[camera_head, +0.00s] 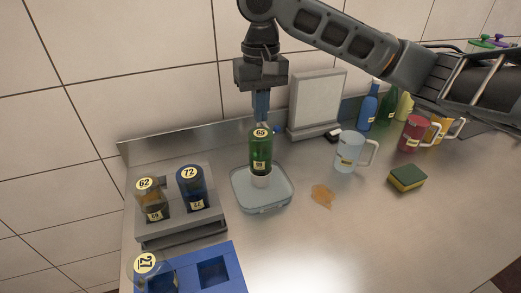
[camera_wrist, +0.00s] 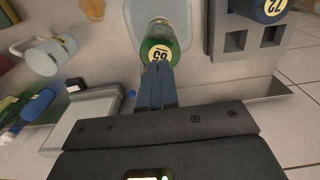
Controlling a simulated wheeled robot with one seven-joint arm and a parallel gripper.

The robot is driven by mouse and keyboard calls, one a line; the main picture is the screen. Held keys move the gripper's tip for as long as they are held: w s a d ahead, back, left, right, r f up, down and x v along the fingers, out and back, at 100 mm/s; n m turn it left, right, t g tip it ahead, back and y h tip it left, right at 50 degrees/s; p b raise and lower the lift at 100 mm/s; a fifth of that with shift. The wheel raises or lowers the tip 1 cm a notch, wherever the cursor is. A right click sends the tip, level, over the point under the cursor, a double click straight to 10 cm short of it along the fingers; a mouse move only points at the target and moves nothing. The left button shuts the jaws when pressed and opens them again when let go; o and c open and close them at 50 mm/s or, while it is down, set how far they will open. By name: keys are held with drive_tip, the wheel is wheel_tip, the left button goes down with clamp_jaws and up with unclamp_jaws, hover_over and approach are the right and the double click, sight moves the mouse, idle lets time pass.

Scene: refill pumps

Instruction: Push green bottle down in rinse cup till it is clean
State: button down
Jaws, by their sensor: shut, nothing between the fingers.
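My gripper (camera_head: 261,119) is shut and empty, pointing down right above the bottle's top. In the wrist view my gripper (camera_wrist: 157,78) has its blue fingertips at the green bottle's (camera_wrist: 158,45) labelled top. They look to be touching it or very close; I cannot tell which.
A grey rack (camera_head: 181,222) holds bottles 62 (camera_head: 150,195) and 72 (camera_head: 191,185). A blue rack (camera_head: 232,262) holds bottle 27 (camera_head: 146,265). An orange spill (camera_head: 322,195), a clear mug (camera_head: 348,152) and a sponge (camera_head: 406,178) are to the right.

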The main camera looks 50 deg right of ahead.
sight(260, 133)
idle(0.4)
drive_tip(key=shift+f+b, duration=1.15)
drive_tip(key=shift+f, duration=1.45)
drive_tip(key=shift+r, duration=0.1)
drive_tip(key=shift+r+p, duration=1.3)
drive_tip(key=shift+r, duration=1.2)
wheel_tip(260, 133, up, 5)
